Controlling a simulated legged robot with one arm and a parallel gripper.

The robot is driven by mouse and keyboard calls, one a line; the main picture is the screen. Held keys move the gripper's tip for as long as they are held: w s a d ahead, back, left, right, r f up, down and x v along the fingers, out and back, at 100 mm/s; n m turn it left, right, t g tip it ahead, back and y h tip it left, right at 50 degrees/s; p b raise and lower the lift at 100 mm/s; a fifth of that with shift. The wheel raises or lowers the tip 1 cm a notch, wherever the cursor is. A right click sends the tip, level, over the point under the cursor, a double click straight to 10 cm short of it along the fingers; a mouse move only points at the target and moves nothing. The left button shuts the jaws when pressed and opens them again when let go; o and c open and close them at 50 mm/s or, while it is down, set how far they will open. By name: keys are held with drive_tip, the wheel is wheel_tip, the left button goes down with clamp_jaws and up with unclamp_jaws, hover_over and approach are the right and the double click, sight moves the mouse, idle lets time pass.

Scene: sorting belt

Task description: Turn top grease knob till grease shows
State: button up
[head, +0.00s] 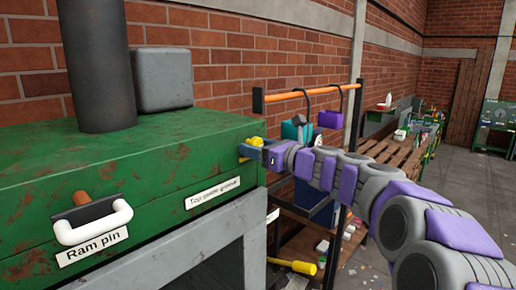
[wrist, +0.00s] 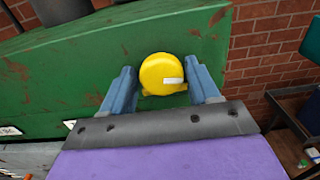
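The yellow top grease knob (wrist: 162,72) sits on the green machine face, with a white mark on its front pointing right. My gripper (wrist: 161,80) has one blue-grey finger on each side of it, very close to its edges. Whether they press on it cannot be told. In the head view, my gripper (head: 262,150) is at the machine's right end, and parts of the yellow knob (head: 255,141) show past the fingers. The "Top guide grease" label (head: 212,193) is below left of it. I make out no grease around the knob.
The green machine (head: 170,165) carries a white-handled ram pin (head: 93,220) at the left. To the right, an orange rail (head: 305,93) stands before the brick wall, with hanging items and a lower shelf. Wooden pallets (head: 385,152) lie farther back.

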drive_tip(key=shift+a, duration=0.1)
drive_tip(key=shift+c, duration=0.7)
drive_tip(key=shift+w+d, duration=0.1)
drive_tip(key=shift+d, duration=0.15)
drive_tip(key=c, duration=0.7)
drive_tip(key=shift+o, duration=0.2)
drive_tip(key=shift+n+p, duration=0.4)
drive_tip(key=shift+p, duration=0.15)
drive_tip(key=shift+n, duration=0.5)
